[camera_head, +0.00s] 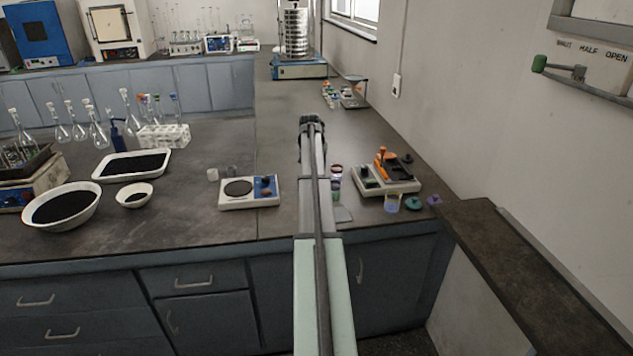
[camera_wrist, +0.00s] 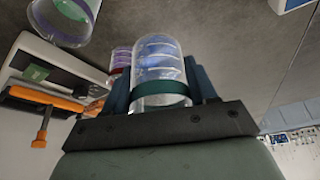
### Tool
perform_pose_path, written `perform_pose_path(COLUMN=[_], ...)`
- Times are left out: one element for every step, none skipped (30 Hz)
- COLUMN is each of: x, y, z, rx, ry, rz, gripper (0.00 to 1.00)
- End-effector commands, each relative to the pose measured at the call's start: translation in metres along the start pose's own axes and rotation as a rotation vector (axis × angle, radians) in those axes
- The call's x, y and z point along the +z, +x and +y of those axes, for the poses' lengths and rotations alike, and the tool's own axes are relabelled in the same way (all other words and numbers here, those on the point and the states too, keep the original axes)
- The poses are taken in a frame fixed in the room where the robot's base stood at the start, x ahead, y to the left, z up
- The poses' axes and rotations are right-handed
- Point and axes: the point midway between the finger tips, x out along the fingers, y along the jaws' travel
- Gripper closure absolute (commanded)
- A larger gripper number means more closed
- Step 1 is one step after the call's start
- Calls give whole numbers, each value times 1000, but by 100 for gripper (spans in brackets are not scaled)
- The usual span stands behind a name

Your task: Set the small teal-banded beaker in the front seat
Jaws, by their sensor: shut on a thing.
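The small teal-banded beaker (camera_wrist: 159,62) is clear, with bluish contents and a teal band low on its wall. In the wrist view it stands between the two fingers of my gripper (camera_wrist: 163,85), which is shut on it. In the head view my own arm hides the beaker and the fingertips. The white-based device with an orange lever (camera_head: 388,178) stands right of my arm; it also shows at the left of the wrist view (camera_wrist: 45,95). I cannot tell which part is the front seat.
A red-banded beaker (camera_wrist: 121,57) is close beside the held one. A purple-banded beaker (camera_wrist: 62,22) stands by the device. A balance (camera_head: 236,203) is left of my arm. A teal disc (camera_head: 411,203) and a purple piece (camera_head: 434,200) lie near the counter's right edge.

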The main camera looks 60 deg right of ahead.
Motion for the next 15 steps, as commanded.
perform_pose_path(x=[4,6,9,11,12,14,15,16,17,17,18,19,20,21,22], y=[8,13,19,23,27,32,35,38,40,41,42,44,46,49,53], z=[0,0,0,0,0,0,0,0,0,0,0,0,0,0,0], rx=[0,1,1,1,0,0,0,0,0,0,0,0,0,0,0], ry=[0,0,-1,-1,-1,-1,-1,-1,-1,-1,-1,-1,-1,-1,-1], rz=[-1,-2,-2,-2,-1,-1,-1,-1,-1,-1,-1,-1,-1,-1,0], gripper=[76,76,76,76,76,76,76,76,76,76,76,76,76,76,76])
